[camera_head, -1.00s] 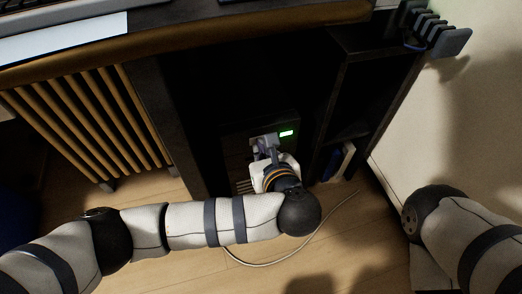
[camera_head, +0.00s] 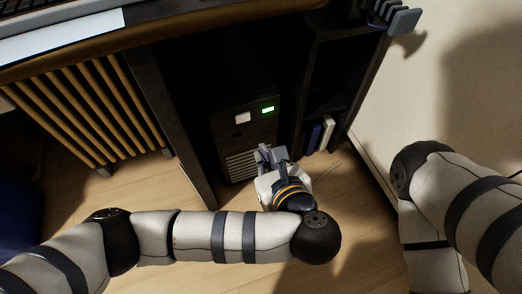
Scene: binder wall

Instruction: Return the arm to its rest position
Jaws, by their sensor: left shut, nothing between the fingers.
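My left arm comes in from the left, and its left gripper (camera_head: 271,155) is shut and empty. It is in front of the lower part of a dark box (camera_head: 228,128) under the desk. The box has a lit green display (camera_head: 268,110), a pale square button or switch (camera_head: 243,118) and a vent grille (camera_head: 240,165). The gripper appears apart from the button. My right arm is at the right edge, and its gripper is outside the picture.
The desk (camera_head: 190,50) overhangs the box. A dark shelf (camera_head: 305,80) with a few binders (camera_head: 327,133) is right of the box, near a pale wall (camera_head: 430,95). Wooden floor (camera_head: 160,195) is open in front.

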